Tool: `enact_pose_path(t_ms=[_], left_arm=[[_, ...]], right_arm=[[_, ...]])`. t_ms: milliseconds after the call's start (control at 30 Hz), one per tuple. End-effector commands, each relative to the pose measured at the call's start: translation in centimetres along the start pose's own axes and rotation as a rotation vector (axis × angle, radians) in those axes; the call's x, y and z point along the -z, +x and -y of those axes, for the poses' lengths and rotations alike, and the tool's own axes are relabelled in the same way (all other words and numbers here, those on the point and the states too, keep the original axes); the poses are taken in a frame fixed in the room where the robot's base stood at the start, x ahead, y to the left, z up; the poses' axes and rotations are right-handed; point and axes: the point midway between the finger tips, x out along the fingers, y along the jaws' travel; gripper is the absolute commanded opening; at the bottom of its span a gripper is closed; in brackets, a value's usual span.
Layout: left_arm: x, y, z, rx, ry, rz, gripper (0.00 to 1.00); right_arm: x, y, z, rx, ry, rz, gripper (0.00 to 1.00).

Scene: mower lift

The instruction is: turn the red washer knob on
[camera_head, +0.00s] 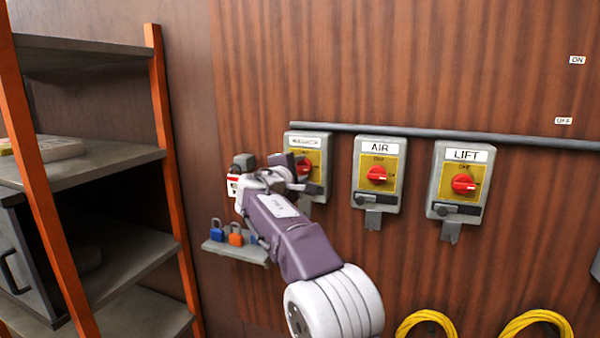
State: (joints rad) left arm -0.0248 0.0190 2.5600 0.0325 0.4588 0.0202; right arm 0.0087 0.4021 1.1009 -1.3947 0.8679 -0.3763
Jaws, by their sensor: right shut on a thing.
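The red washer knob (305,167) is on the leftmost grey switch box (318,142), whose label is small and blurred. My right gripper (299,172) reaches this box from the left and is shut on the knob. The gripper covers the left part of the box and some of the knob, so the knob's exact angle is hard to tell. My left gripper is out of view.
Similar boxes marked AIR (379,150) and LIFT (466,160) hang to the right under a grey pipe (450,135). An orange-posted shelf (90,165) stands left. Yellow coils (535,322) hang lower right.

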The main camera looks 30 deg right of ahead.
Motion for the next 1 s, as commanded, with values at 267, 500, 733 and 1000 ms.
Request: enact_pose_path(t_ms=[267, 500, 733, 1000], left_arm=[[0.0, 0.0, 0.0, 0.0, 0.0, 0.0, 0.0], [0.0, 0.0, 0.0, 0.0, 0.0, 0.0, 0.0], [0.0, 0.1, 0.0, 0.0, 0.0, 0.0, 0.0], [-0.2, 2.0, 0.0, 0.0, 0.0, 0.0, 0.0]], right_arm=[[0.0, 0.0, -0.1, -0.003, 0.005, 0.0, 0.0], [0.0, 0.0, -0.1, -0.002, 0.004, 0.0, 0.63], [0.0, -0.2, 0.0, -0.002, 0.003, -0.001, 0.63], [0.2, -5.4, 0.2, -0.004, 0.004, -0.005, 0.63]])
